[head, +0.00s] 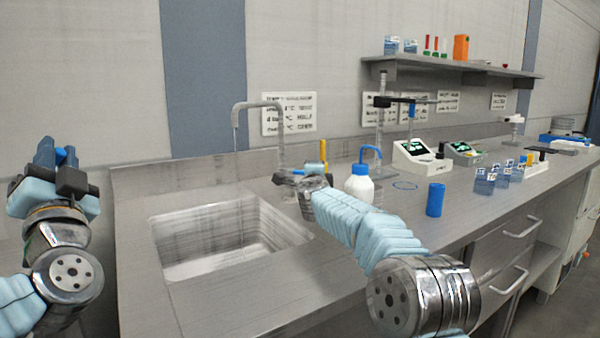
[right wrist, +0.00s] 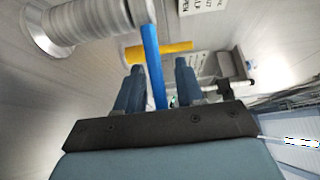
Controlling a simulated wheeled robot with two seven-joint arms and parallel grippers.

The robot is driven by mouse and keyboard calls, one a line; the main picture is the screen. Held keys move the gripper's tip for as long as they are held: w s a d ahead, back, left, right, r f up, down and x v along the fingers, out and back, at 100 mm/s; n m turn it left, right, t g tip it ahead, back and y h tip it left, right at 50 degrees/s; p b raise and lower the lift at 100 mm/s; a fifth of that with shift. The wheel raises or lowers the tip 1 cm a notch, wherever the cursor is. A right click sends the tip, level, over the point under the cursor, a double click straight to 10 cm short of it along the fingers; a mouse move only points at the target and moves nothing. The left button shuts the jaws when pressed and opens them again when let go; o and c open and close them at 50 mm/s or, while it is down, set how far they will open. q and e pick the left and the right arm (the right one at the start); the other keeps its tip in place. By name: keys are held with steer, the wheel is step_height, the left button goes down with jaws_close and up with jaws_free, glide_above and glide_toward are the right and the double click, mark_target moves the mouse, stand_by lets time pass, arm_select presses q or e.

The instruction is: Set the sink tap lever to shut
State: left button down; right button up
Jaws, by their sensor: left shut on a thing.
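The grey sink tap (head: 281,135) stands behind the sink, its spout arching left. In the right wrist view its ribbed column (right wrist: 92,24) shows close up, with a blue lever (right wrist: 152,62) sticking out from it towards me. My right gripper (right wrist: 158,88) is at the tap, its two fingers apart, one on each side of the lever. I see a gap beside the lever. In the head view this gripper (head: 285,178) hides the lever. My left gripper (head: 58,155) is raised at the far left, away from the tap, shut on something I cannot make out.
A yellow bar (head: 323,151) stands upright just right of the tap, close to my right gripper. A white wash bottle (head: 359,187) and a blue cup (head: 435,200) stand further right. The sink basin (head: 215,230) looks empty. Instruments and racks line the right counter.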

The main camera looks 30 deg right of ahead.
jaws_close()
steer(key=shift+s+a+m+g+h, duration=0.1)
steer(key=shift+a+m+g+h, duration=0.05)
steer(key=shift+m+g+h, duration=0.2)
steer(key=m+g+h, duration=0.1)
steer(key=a+m+g+h, duration=0.1)
steer(key=s+m+g+h, duration=0.1)
steer(key=h, duration=0.1)
steer(key=shift+s+a+f, duration=0.1)
steer(key=shift+a, duration=0.15)
steer(key=shift+s+a+m+g+h, duration=0.25)
steer(key=shift+a+m+g+h, duration=0.15)
steer(key=shift+m+g+h, duration=0.5)
steer(key=shift+s+a+m+g+h, duration=0.2)
steer(key=shift+a+m+g+h, duration=0.15)
steer(key=shift+m+g, duration=0.5)
steer(key=shift+g, duration=0.4)
jaws_free()
